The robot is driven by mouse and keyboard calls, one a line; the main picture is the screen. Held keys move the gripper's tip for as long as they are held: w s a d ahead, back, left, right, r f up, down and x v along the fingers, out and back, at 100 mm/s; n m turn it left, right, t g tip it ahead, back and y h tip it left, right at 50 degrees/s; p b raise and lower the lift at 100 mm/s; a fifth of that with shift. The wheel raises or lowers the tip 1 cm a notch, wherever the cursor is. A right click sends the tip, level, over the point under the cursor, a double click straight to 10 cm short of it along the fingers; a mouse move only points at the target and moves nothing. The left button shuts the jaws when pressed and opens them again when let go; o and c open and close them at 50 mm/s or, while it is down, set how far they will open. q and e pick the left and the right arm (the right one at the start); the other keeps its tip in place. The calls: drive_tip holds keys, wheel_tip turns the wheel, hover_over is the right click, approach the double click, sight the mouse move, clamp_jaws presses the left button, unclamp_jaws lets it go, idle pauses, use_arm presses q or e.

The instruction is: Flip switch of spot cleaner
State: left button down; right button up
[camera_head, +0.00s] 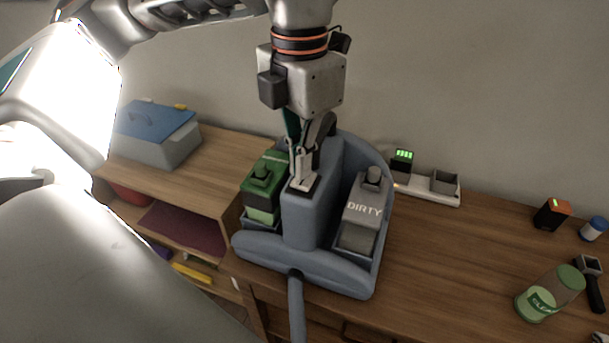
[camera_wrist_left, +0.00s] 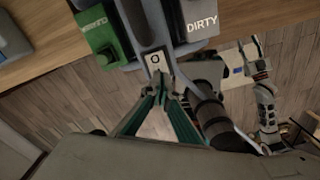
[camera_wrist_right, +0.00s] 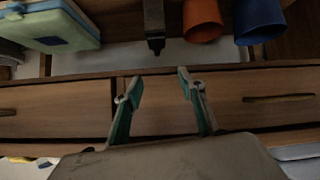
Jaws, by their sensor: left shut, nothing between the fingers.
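The blue-grey spot cleaner (camera_head: 300,222) stands upright on the wooden counter, with a green tank (camera_head: 262,190) on its left and a grey tank marked DIRTY (camera_head: 357,222) on its right. My left gripper (camera_head: 303,180) points down at the top of its central column, fingers closed and empty. The switch (camera_wrist_left: 155,62), a light plate with an O mark, shows just beyond the fingertips in the left wrist view. The gripper partly covers it in the head view; I cannot tell whether they touch. My right gripper (camera_wrist_right: 158,82) is open and empty, facing wooden drawers.
A grey box with a blue lid (camera_head: 155,130) sits on the shelf unit at left. A charger strip (camera_head: 428,190), a green-lidded jar (camera_head: 550,295) and small items lie to the right. Orange (camera_wrist_right: 202,20) and blue (camera_wrist_right: 260,20) cups appear above the drawers.

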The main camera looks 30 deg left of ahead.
sight(301, 183)
use_arm(q)
drive_tip(key=shift+f, duration=0.15)
idle(0.7)
drive_tip(key=shift+f+b, duration=0.45)
drive_tip(key=shift+f, duration=0.05)
drive_tip(key=shift+f+b, duration=0.3)
drive_tip(key=shift+f, duration=0.25)
idle(0.4)
drive_tip(key=shift+r+p, duration=1.4)
drive_tip(key=shift+r, duration=0.6)
drive_tip(key=shift+r+p, duration=1.15)
drive_tip(key=shift+r, duration=0.45)
